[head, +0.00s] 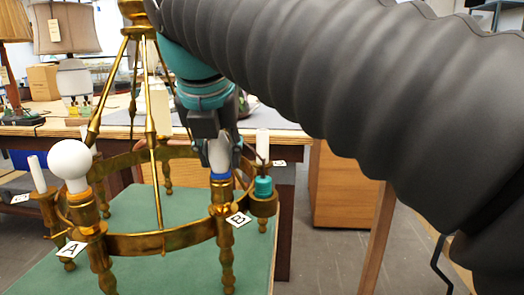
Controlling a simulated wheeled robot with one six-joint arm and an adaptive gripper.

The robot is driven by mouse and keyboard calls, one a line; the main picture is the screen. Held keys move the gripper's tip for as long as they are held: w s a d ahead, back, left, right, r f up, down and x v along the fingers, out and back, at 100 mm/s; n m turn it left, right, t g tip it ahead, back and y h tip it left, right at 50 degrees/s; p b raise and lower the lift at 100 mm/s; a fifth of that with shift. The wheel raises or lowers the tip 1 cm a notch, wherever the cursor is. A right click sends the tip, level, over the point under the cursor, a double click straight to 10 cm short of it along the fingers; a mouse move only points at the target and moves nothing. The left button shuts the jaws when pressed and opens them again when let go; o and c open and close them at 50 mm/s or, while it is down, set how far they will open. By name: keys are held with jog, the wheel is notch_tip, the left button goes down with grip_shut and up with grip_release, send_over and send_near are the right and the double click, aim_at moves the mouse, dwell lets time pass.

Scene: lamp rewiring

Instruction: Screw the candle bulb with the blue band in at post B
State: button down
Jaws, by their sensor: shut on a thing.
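The candle bulb with the blue band (219,158) is upright, with its white body between the fingers of my gripper (219,148). My gripper is shut on it from above. The blue band shows just below the fingers, directly over the brass cup of post B (222,198). The band looks right at the cup's top; I cannot tell how deep the bulb's base sits. The card marked B (238,219) is at this post. The bulb's upper end is hidden by my gripper.
Post A (87,215) holds a round white bulb (70,163) at left. A teal piece (263,187) sits in a brass cup close right of post B, with a white candle sleeve (262,145) behind. Brass rods (152,130) rise left of my arm. The green mat (180,275) is clear in front.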

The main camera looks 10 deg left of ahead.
jog(key=m+h, duration=0.1)
jog(key=m, duration=0.2)
jog(key=shift+a+h, duration=0.1)
jog(key=shift+h, duration=0.2)
jog(key=shift+m+h, duration=0.9)
jog(key=shift+m, duration=0.8)
jog(key=c, duration=0.7)
grip_release()
